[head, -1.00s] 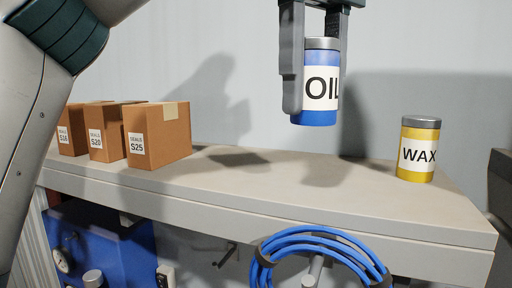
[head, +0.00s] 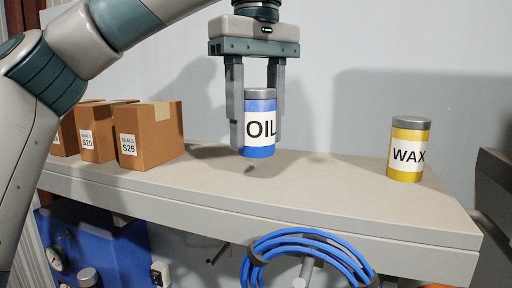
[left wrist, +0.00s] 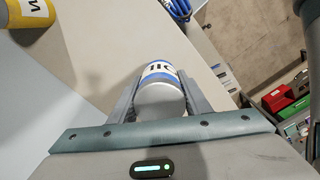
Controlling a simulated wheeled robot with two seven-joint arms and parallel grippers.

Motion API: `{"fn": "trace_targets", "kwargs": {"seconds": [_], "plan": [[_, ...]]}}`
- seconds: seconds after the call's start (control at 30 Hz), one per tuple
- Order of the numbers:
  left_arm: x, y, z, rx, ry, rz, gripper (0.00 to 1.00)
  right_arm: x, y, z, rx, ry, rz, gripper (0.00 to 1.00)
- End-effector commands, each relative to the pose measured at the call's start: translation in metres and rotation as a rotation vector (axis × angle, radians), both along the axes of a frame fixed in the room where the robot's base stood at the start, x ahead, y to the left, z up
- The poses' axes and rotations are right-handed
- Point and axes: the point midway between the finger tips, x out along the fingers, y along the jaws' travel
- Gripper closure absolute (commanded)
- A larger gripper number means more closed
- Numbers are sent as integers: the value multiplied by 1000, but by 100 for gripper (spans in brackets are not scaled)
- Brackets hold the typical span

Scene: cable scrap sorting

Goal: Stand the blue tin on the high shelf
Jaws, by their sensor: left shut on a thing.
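The blue tin (head: 260,105), with a grey lid and a white label reading OIL, is upright between the fingers of my left gripper (head: 260,125). The gripper is shut on it from above. The tin is over the shelf (head: 300,185), between the boxes and the yellow tin, and its base looks close to the surface. I cannot tell whether it touches. In the left wrist view the tin's lid (left wrist: 160,100) shows between the fingers. My right gripper is not in view.
A yellow WAX tin (head: 408,150) stands to the right on the shelf. Cardboard boxes (head: 150,135) stand in a row to the left. A blue cable coil (head: 310,245) hangs below the front edge. The shelf is clear around the blue tin.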

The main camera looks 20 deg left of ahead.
Motion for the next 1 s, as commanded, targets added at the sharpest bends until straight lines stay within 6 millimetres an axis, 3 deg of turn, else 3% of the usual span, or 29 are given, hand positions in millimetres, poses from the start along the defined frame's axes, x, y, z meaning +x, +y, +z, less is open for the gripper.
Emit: {"fn": "trace_targets", "kwargs": {"seconds": [0.4, 0.9, 0.93, 1.0], "plan": [[0, 0, -35, -1, 3, -1, 85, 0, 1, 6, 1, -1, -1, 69], [0, 0, -42, -2, 1, 1, 85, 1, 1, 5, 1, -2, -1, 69], [0, 0, -42, -2, 1, 2, 54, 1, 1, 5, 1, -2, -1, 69], [0, 0, -41, -2, 1, 2, 38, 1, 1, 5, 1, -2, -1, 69]]}}
